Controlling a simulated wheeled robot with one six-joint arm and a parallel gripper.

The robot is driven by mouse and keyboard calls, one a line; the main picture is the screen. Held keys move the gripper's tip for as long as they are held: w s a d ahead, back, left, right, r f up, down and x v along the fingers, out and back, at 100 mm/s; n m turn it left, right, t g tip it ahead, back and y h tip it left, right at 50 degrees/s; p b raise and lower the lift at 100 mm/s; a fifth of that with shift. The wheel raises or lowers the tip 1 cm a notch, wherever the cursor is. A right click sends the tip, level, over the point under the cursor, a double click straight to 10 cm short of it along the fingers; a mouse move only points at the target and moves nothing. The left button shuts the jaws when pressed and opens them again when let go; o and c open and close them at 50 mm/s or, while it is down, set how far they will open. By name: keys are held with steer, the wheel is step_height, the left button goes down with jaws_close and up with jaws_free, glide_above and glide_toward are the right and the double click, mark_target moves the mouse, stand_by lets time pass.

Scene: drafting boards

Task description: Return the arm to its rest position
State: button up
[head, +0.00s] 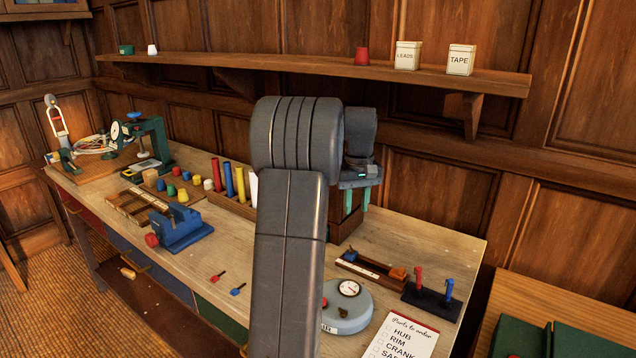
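My gripper (357,207) hangs above the back of the workbench, right of the picture's middle, with its teal fingers pointing down. The two fingers are apart, and I see nothing held between them. My dark grey arm rises through the middle of the picture and bends over at the top. The gripper is in front of a dark wooden box (344,225), partly hidden by the arm. I cannot tell how far apart they are.
The workbench (440,232) carries a blue clamp (180,230), a rack of coloured rods (228,198), a round gauge (347,305), a stand with red and blue pieces (432,300) and a paper list (400,340). A wall shelf (300,65) runs behind. Bare wood lies right of the gripper.

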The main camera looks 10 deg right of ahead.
mark_target(353, 249)
step_height(353, 249, down, 14)
steer(key=shift+r, duration=0.3)
steer(key=shift+r, duration=0.15)
stand_by(0.4)
